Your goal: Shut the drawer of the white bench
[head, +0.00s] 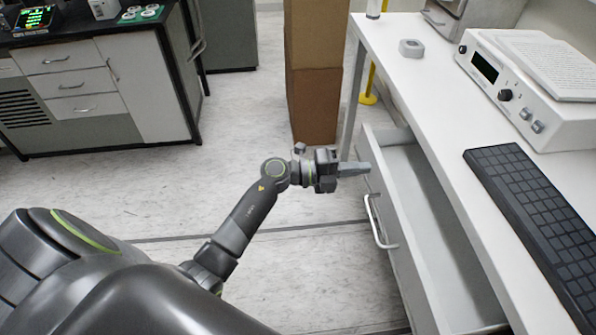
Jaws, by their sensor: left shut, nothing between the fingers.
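The white bench (410,84) stands on the right. Its drawer (421,233) is pulled out to the left from under the bench top and looks empty where I can see inside. A metal handle (379,226) sits on the drawer's front. My left gripper (367,168) is shut and empty, with its fingertips at the far part of the drawer front, beyond the handle. I cannot tell whether the fingertips touch the drawer. My right gripper is not in view.
A white instrument (506,95), a black keyboard (540,220) and a small grey box (411,48) sit on the bench top. Stacked brown boxes (315,105) and a yellow pole (368,88) stand behind the gripper. Open floor (200,180) lies left of the drawer.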

